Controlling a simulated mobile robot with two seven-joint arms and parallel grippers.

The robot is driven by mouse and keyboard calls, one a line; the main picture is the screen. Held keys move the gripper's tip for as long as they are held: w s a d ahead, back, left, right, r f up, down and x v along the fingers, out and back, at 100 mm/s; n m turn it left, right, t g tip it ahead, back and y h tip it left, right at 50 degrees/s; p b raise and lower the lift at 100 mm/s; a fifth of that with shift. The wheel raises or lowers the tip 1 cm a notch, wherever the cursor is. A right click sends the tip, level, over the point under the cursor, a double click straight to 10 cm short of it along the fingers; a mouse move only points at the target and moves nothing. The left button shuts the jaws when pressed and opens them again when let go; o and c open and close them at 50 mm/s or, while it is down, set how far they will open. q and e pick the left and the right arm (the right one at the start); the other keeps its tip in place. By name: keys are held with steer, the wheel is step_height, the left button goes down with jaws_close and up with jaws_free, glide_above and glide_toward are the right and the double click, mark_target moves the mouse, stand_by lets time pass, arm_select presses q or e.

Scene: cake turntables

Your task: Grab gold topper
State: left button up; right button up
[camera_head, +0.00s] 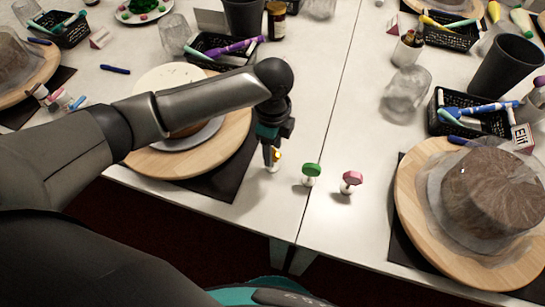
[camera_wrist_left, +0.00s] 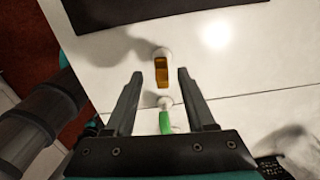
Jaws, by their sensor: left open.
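The gold topper (camera_head: 278,155) stands on the white table near its front edge, on a small white base. My left gripper (camera_head: 270,158) is directly over it and hides part of it in the head view. In the left wrist view the gold topper (camera_wrist_left: 162,74) lies between the two open fingers of the left gripper (camera_wrist_left: 159,76), with a gap on each side. I cannot tell how far down the fingers reach beside it. My right gripper is in neither view.
A green topper (camera_head: 311,170) stands close to the right of the gold one, with a pink topper (camera_head: 351,178) beyond it. A wooden turntable (camera_head: 237,137) on a dark mat is at the left. Another turntable (camera_head: 408,195) bears a wrapped cake at the right.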

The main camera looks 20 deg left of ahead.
arm_select(q)
step_height(320, 180, down, 5)
steer(key=shift+w+r+b, duration=0.1)
steer(key=shift+w+b, duration=0.05)
steer(key=shift+b, duration=0.6)
jaws_close()
